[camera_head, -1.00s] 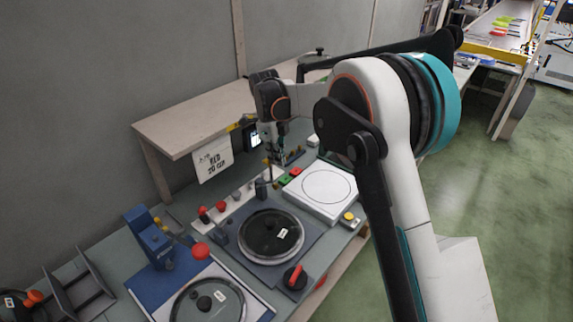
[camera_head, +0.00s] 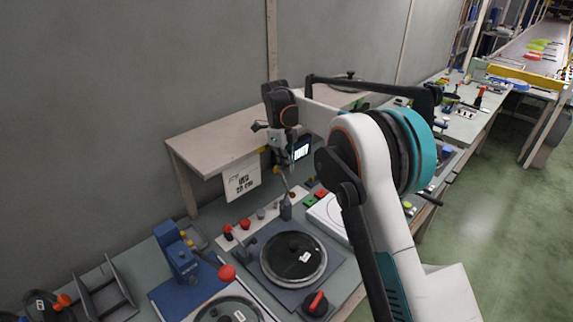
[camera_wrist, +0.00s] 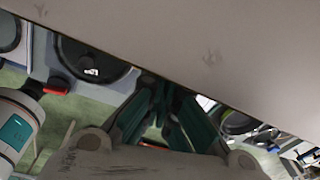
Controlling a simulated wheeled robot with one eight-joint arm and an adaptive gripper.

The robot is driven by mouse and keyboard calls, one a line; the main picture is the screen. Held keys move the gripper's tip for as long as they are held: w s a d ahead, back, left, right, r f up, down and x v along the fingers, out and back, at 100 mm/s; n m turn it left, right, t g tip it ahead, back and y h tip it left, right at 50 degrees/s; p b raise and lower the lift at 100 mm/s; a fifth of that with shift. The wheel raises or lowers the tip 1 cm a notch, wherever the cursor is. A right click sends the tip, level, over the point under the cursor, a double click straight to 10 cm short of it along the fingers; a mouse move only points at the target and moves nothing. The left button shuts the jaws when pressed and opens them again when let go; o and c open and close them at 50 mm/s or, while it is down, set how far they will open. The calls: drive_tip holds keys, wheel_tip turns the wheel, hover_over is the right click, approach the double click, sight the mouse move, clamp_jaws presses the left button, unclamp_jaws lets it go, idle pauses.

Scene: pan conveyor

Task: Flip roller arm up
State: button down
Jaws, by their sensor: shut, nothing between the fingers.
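A round dark pan with a glass lid (camera_head: 293,258) sits on a grey station on the bench. A small dark blue-grey post (camera_head: 285,208) stands at its back edge, with a thin rod rising from it; this looks like the roller arm, but I cannot tell for sure. My gripper (camera_head: 284,165) is shut and empty, pointing down above and behind the post, near the shelf front. Whether it touches the rod is too small to tell. In the wrist view my green fingers (camera_wrist: 162,90) show at the edge of a pale board, with a dark pan (camera_wrist: 92,62) beyond.
A beige shelf (camera_head: 215,140) with a hanging paper sign (camera_head: 241,178) runs behind the bench, close to my gripper. A blue press with a red-knobbed lever (camera_head: 178,255) stands left. Red knobs (camera_head: 228,231), a green button (camera_head: 308,196) and a white plate (camera_head: 327,220) surround the station.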

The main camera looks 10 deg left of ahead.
idle(0.3)
wheel_tip(320, 180, up, 12)
drive_tip(key=a, duration=0.1)
drive_tip(key=shift+s, duration=0.25)
drive_tip(key=shift+a, duration=0.1)
idle(0.3)
